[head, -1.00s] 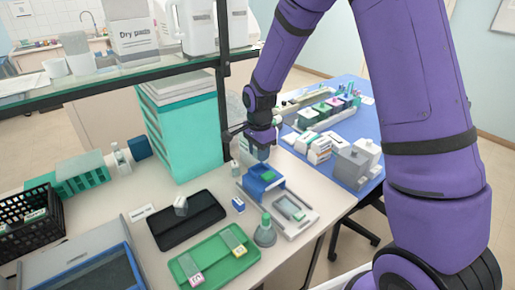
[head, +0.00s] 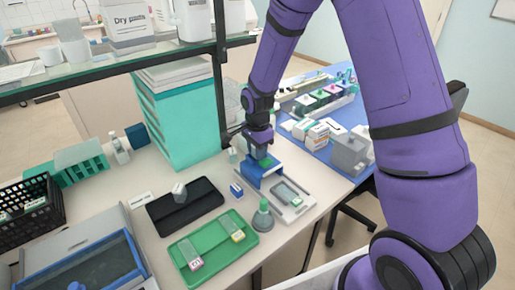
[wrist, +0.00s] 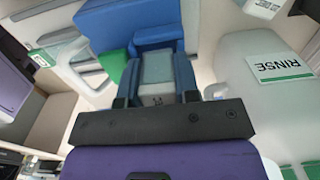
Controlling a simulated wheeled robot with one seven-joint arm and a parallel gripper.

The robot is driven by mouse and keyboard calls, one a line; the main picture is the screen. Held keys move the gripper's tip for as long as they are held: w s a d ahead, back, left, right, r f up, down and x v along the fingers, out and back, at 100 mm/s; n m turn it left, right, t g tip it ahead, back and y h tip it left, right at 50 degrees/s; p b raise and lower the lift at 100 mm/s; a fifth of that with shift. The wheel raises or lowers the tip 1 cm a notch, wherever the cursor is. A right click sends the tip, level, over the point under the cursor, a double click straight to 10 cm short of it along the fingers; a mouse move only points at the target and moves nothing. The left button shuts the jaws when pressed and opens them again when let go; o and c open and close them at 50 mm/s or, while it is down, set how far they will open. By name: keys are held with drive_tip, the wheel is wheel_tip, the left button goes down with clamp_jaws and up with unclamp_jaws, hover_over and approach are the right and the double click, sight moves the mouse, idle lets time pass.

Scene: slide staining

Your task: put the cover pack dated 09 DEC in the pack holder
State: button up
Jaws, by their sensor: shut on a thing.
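My gripper (head: 262,152) is shut on a small pack, just over the back of a blue block-like holder (head: 263,177) on the bench. In the wrist view the pack (wrist: 157,72) sits between the two blue fingers, with a pale grey-green face and a whitish end; no date on it can be read. Blue surfaces of the holder (wrist: 125,20) lie close beyond the fingertips; whether the pack touches them I cannot tell. A green piece (head: 267,161) shows at the holder's top.
Nearby stand a small blue-and-white pack (head: 236,190), a green-topped grey bottle (head: 262,218) and a grey tray (head: 303,203). A green tray (head: 215,250) holds two packs; a black tray (head: 205,207) holds a grey item. A RINSE bottle (wrist: 260,100) is close at right in the wrist view.

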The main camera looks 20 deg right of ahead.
drive_tip(key=shift+s+f, duration=0.35)
drive_tip(key=shift+f, duration=0.2)
drive_tip(key=o, duration=1)
drive_tip(key=r, duration=1.2)
drive_tip(key=shift+w, duration=0.3)
